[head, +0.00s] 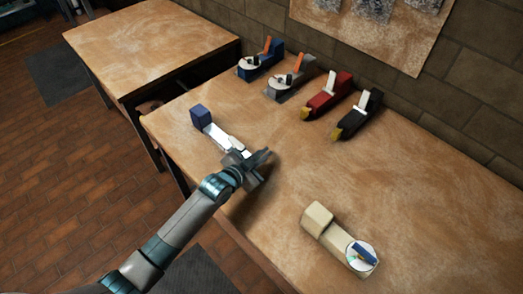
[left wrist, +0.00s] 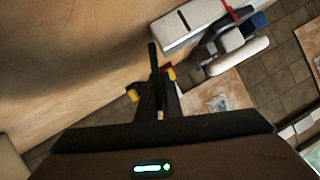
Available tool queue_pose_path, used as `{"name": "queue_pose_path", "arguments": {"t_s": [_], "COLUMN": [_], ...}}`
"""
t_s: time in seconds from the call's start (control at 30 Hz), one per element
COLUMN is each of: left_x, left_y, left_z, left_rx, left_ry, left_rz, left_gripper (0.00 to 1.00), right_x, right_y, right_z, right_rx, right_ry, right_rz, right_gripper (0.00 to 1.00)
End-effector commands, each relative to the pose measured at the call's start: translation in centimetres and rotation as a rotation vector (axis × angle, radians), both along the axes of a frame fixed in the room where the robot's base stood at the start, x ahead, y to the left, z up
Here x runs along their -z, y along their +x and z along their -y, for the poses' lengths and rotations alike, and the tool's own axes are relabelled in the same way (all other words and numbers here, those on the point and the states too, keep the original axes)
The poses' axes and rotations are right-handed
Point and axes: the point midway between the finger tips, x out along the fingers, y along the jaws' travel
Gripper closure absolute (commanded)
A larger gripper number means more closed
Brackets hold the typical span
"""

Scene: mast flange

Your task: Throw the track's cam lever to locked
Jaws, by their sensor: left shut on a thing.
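The pale track (head: 220,135), with a blue block (head: 201,116) at its far left end, lies on the workbench. It also shows at the top of the left wrist view (left wrist: 187,24), with a red stripe across it. My left gripper (head: 257,160) is at the track's near right end. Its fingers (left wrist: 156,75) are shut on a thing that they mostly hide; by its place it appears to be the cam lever. The lever's angle cannot be read. My right gripper is not in view.
A cream fixture (head: 319,219) with a white dial and blue lever stands at the front right. Blue (head: 262,64), grey (head: 287,81), red (head: 328,93) and black (head: 358,115) devices line the back. The middle right of the bench (head: 430,180) is clear.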

Motion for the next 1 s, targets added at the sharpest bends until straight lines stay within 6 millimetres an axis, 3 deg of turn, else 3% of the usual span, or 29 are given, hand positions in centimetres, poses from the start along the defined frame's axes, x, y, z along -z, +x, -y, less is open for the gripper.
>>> {"name": "queue_pose_path", "arguments": {"t_s": [0.4, 0.87, 0.97, 1.0], "left_x": [0.55, 0.54, 0.54, 0.54], "left_y": [-0.67, -0.68, -0.68, -0.67], "left_z": [0.76, 0.75, 0.75, 0.74], "left_rx": [0.000, 0.000, 0.000, 0.000], "left_ry": [0.158, 0.174, 0.175, 0.175], "left_rz": [0.149, 0.165, 0.165, 0.165], "left_gripper": [1.00, 1.00, 0.75, 0.75], "right_x": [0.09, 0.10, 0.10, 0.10], "right_y": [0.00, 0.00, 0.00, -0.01], "right_z": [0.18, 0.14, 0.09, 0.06], "right_rx": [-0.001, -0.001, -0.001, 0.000], "right_ry": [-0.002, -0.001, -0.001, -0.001], "right_rz": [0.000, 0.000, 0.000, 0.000], "right_gripper": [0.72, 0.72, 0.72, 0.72]}}
